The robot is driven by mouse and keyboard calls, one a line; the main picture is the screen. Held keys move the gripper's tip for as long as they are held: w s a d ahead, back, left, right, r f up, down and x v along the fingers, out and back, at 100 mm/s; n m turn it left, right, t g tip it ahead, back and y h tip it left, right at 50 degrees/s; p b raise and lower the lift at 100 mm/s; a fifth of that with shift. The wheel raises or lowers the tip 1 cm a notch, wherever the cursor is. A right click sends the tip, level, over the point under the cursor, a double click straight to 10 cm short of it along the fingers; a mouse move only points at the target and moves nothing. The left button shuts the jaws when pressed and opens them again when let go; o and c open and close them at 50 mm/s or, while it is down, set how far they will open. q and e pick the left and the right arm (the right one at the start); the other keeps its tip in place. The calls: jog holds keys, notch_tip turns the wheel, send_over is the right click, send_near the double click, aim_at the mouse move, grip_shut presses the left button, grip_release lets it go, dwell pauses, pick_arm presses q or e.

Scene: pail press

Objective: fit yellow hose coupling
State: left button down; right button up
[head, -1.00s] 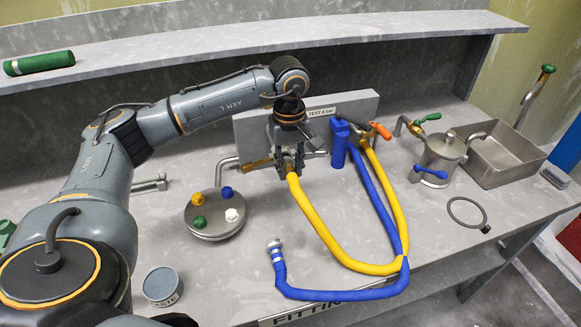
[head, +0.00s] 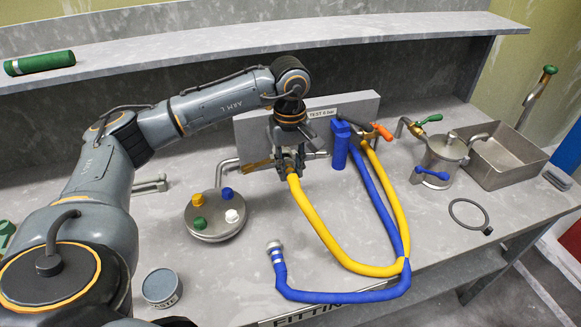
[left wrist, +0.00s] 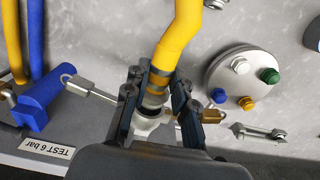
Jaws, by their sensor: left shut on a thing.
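The yellow hose (head: 325,235) runs from my left gripper down across the bench and back up towards the test block. My left gripper (head: 289,164) is shut on the coupling at its end, in front of the test block. Whether the coupling touches a port is hidden. My right gripper is not in view.
A blue hose (head: 330,296) with a free metal end (head: 274,247) lies in front. A round lid with coloured caps (head: 213,232) sits left of the hose. A blue body (head: 340,145), a steel pot (head: 443,160) and a tray (head: 512,179) stand right.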

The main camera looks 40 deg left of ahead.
pick_arm(q)
jog(key=shift+w+a, duration=0.2)
jog(key=shift+a, duration=0.05)
jog(key=shift+w+a, duration=0.5)
jog(key=shift+a, duration=0.1)
jog(key=shift+a, duration=0.1)
dwell(0.3)
jog(key=c, duration=1)
grip_release()
notch_tip(320, 180, up, 12)
jog(key=shift+r, duration=0.1)
